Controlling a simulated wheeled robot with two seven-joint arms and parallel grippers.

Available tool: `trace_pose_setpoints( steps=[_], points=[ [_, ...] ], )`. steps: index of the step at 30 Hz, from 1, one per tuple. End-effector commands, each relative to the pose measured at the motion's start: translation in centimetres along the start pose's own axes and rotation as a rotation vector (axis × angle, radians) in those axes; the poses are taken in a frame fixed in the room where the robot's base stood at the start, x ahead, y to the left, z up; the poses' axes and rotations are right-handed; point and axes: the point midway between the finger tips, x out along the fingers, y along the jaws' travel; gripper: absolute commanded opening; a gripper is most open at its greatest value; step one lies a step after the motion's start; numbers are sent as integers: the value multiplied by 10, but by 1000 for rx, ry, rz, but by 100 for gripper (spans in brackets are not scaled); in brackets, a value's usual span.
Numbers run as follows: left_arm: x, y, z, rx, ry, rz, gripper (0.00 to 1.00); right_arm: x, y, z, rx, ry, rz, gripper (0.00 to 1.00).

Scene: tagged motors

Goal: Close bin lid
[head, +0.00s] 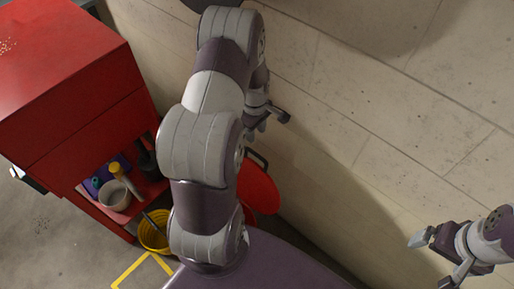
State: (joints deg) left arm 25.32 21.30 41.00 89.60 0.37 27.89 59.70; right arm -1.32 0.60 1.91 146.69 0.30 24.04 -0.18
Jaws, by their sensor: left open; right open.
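A red round lid (259,187) shows in the middle of the head view, partly hidden behind my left arm. It appears tilted up near the wall, with a dark handle (258,157) at its upper edge. Below it a small part of a red bin (248,214) shows; most of the bin is hidden by my arm, so I cannot see inside. My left gripper (272,121) is open and empty, above the lid in the picture and apart from it. My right gripper (428,262) is open and empty at the lower right, far from the lid.
A yellow bucket (154,236) stands on the floor left of my arm. A pale block wall (370,100) runs along the right.

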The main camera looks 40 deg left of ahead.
Motion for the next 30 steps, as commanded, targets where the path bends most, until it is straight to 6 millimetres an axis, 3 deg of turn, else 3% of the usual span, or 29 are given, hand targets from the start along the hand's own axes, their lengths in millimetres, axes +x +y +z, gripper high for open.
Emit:
trace_pose_setpoints(
  steps=[6,13,18,27,29,30],
  points=[
    [48,-1,1,4,-2,-4,40,-1,0,0,0,0,0,98],
    [90,0,1,6,-1,-1,40,-1,0,0,0,0,0,98],
    [104,1,1,7,0,1,40,-1,0,0,0,0,0,98],
    [107,0,1,7,1,1,40,-1,0,0,0,0,0,98],
    [107,0,1,7,1,1,24,-1,0,0,0,0,0,98],
    [107,0,1,7,1,1,11,-1,0,0,0,0,0,98]
  ],
)
